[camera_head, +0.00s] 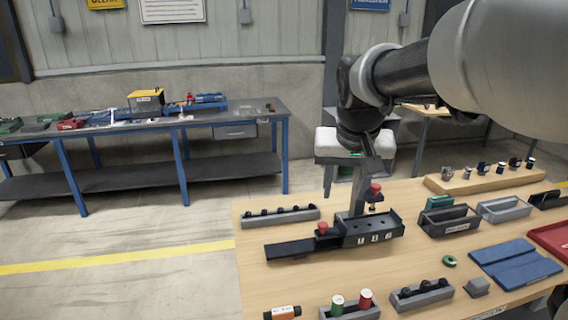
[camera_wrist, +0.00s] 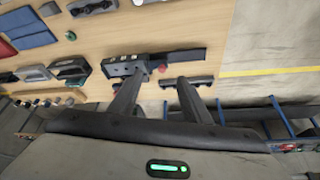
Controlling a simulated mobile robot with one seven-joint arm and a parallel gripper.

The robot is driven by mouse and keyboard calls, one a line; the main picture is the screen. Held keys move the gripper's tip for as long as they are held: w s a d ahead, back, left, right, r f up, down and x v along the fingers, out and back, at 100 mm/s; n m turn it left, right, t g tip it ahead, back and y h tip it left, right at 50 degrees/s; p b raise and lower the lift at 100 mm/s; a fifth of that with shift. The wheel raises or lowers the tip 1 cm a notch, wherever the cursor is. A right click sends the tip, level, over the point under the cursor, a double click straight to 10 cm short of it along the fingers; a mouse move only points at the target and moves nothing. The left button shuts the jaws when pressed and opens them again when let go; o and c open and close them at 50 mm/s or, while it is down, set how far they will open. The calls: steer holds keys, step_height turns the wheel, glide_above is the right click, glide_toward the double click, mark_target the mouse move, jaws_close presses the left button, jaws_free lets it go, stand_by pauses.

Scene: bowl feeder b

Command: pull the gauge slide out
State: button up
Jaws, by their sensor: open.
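The dark gauge block (camera_head: 370,229), with white number tiles on its front, sits on the wooden table. The black gauge slide (camera_head: 290,248) sticks out of its left side as a long flat bar.
A grey rack (camera_head: 280,216) with dark pieces lies behind the slide. Grey bins (camera_head: 450,222), blue trays (camera_head: 515,263) and a green ring (camera_head: 449,261) are to the right. Small holders (camera_head: 421,296) stand in front. The table left of the slide's end is bare up to its edge.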

steer(key=w+f+b, duration=0.2)
steer(key=w+f, duration=0.6)
steer(key=w, duration=0.5)
glide_toward(323, 224)
steer(key=shift+m, duration=0.4)
steer(key=x, duration=0.8)
steer(key=shift+w, duration=0.1)
steer(key=shift+g, duration=0.3)
jaws_close()
